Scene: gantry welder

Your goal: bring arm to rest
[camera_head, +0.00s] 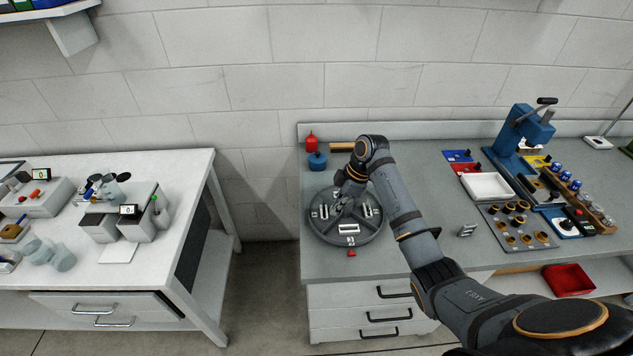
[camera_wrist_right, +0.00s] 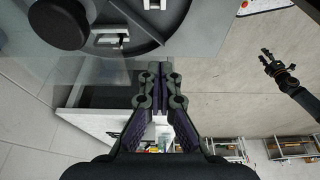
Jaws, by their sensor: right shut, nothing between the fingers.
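My right arm reaches in from the right in the head view and bends down over the round grey turntable (camera_head: 347,240) on the right bench. My right gripper (camera_head: 340,207) is above the turntable; it is small and partly merged with the dark parts there. In the right wrist view its fingers (camera_wrist_right: 154,75) are shut together with nothing between them. A dark arm end that appears to be my left gripper (camera_wrist_right: 266,58) shows at the right of that view, over the floor; its jaw state is unclear. My left arm does not show in the head view.
The right bench (camera_head: 460,260) carries a blue press (camera_head: 525,128), a white tray (camera_head: 487,186) and a board of ring-shaped parts (camera_head: 518,226). A red knob (camera_head: 311,143) and a blue pot (camera_head: 317,161) stand behind the turntable. A floor gap (camera_head: 265,285) separates the left bench (camera_head: 185,215).

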